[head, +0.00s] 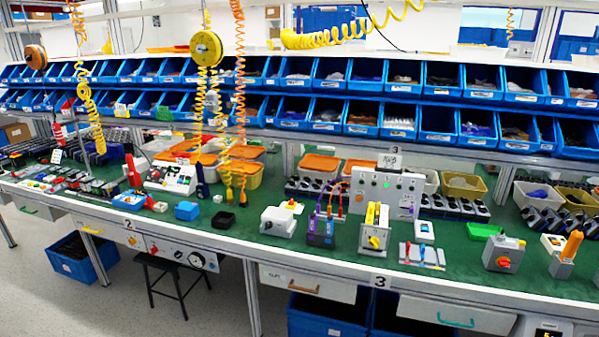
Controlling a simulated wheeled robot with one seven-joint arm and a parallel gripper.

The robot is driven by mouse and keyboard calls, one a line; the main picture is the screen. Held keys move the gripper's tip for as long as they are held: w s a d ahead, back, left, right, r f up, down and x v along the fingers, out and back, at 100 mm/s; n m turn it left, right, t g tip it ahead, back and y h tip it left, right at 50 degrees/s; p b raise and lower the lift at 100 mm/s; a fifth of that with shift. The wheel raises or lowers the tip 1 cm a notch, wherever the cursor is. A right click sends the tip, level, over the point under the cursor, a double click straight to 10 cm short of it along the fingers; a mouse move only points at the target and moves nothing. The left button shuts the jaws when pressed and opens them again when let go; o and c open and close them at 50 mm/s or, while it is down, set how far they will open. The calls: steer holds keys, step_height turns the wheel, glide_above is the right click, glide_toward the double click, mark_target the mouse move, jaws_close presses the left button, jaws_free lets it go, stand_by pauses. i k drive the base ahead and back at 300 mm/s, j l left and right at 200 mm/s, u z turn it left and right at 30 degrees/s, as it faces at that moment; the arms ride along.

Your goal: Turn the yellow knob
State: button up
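A yellow knob (374,242) sits on the front of a small pale switch box (367,246) on the green bench, right of the middle in the head view. Upright yellow parts (376,215) rise just above and behind the knob. The knob's exact angle is too small to tell. My gripper is not in view, and nothing touches the knob.
Purple devices with cables (321,230) stand close left of the switch box. A low panel with coloured levers (422,256) lies to its right. A grey box with a red knob (504,262) stands farther right. Yellow coiled hoses (205,100) hang from above.

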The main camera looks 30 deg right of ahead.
mark_target(373, 241)
steer(key=z, duration=1)
